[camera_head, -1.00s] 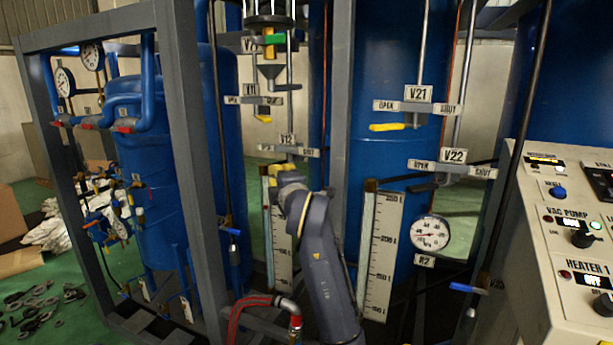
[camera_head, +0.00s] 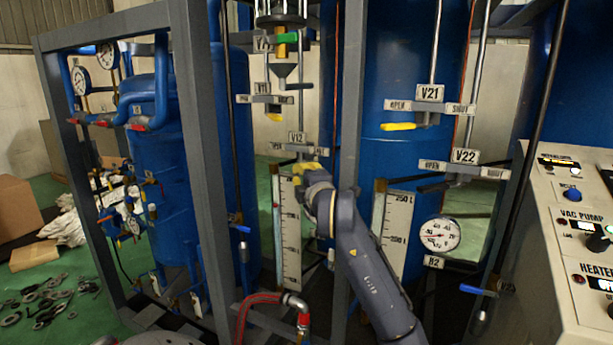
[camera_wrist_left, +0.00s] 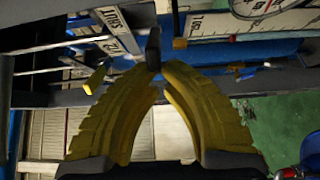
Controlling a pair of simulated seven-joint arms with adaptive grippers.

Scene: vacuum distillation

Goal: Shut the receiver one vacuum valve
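The V12 label (camera_head: 297,137) sits above an OPEN/SHUT plate (camera_head: 297,151) at the middle of the rack in the head view. My left gripper (camera_head: 307,168) has yellow fingers just below this plate, and my wrist hides part of them. In the left wrist view the fingers (camera_wrist_left: 158,71) are nearly together at the tips, with a dark valve handle (camera_wrist_left: 153,48) between them. The SHUT end of the plate (camera_wrist_left: 109,18) is close by. The V11 valve's yellow handle (camera_head: 273,117) is above; a yellow handle also shows in the left wrist view (camera_wrist_left: 95,80). My right gripper is out of view.
A grey frame post (camera_head: 351,100) stands close right of my left gripper. To the right are the V21 label (camera_head: 430,92), the V22 label (camera_head: 465,156), a round gauge (camera_head: 440,235) and the control panel (camera_head: 560,260). A level scale (camera_head: 289,235) hangs below V12.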

